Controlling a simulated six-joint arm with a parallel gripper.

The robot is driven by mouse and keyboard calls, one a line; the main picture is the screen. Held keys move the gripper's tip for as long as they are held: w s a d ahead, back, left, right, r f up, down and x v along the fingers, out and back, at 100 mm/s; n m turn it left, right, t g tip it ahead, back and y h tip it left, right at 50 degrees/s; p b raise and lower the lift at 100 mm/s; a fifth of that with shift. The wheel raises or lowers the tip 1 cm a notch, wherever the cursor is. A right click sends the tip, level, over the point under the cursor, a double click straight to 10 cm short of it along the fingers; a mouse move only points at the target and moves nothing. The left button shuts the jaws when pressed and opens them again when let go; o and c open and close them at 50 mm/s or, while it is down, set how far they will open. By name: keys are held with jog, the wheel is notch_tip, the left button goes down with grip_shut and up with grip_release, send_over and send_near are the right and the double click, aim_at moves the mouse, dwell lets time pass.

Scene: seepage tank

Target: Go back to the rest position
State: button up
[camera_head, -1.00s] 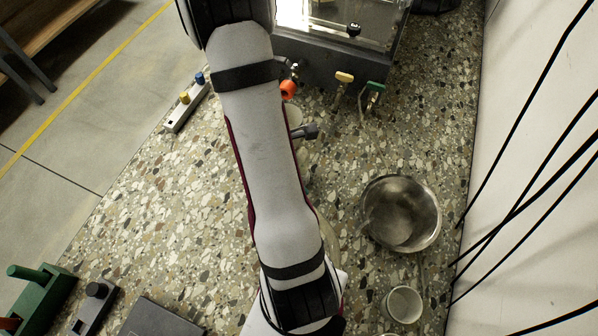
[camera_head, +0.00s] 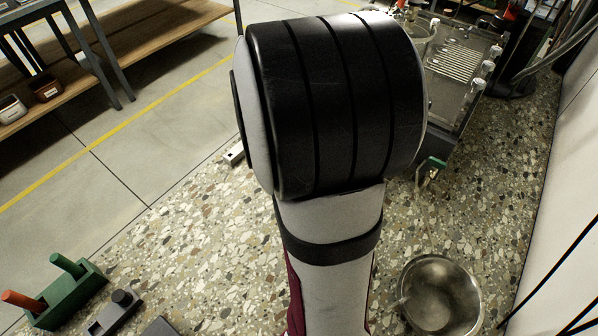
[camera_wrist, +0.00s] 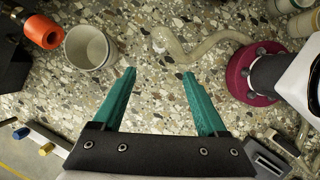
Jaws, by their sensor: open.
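My gripper (camera_wrist: 159,74) shows in the wrist view with its two teal fingers spread apart. Nothing is between them, only the speckled worktop (camera_wrist: 165,110) beyond. In the head view my arm fills the middle and my gripper is out of sight. A pale cup (camera_wrist: 90,47) stands on the worktop ahead and to the left of the left finger, apart from it.
The metal tank (camera_head: 460,70) stands at the back right, partly behind my arm. A steel bowl (camera_head: 440,295) sits at the lower right. A green rack (camera_head: 70,295) is at the lower left. A beige hose (camera_wrist: 200,45) lies on the worktop beyond my fingers.

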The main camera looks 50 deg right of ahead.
jog(key=s+a+r+m+t+y, duration=0.1)
jog(key=a+m, duration=0.4)
jog(key=a, duration=0.8)
jog(key=s+a+r+m+t+y, duration=0.2)
jog(key=a+m, duration=0.4)
jog(key=a, duration=0.6)
jog(key=shift+a+r+t+y, duration=0.3)
jog(key=shift+a+r+y, duration=0.15)
jog(key=shift+r, duration=0.5)
